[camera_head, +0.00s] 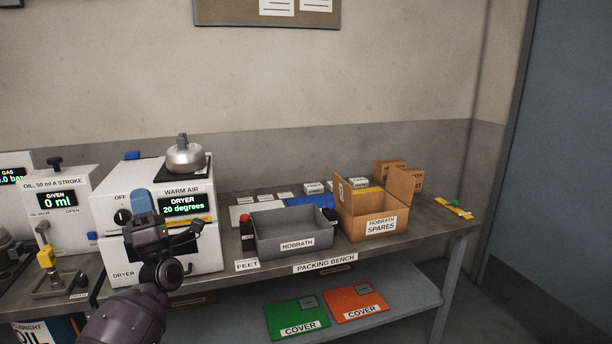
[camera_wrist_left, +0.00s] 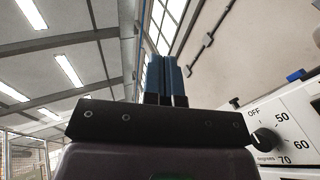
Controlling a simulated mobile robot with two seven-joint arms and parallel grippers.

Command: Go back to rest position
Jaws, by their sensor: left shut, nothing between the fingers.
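My left gripper (camera_head: 138,199) is in front of the white warm air dryer (camera_head: 193,241), close to its front panel and dial. Its blue fingers point up and are shut with nothing between them. In the left wrist view the shut fingers (camera_wrist_left: 166,80) stand side by side against the ceiling and window, and the dryer's dial (camera_wrist_left: 266,142) shows at the right. The dryer display reads 20 degrees. My right gripper is in neither view.
A metal pot-like part (camera_head: 185,157) sits on the dryer. A grey Hobrath bin (camera_head: 295,242) and an open cardboard spares box (camera_head: 379,223) stand on the packing bench to the right. Green (camera_head: 295,317) and orange (camera_head: 354,303) cover folders lie on the lower shelf. The oil unit (camera_head: 60,208) stands left.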

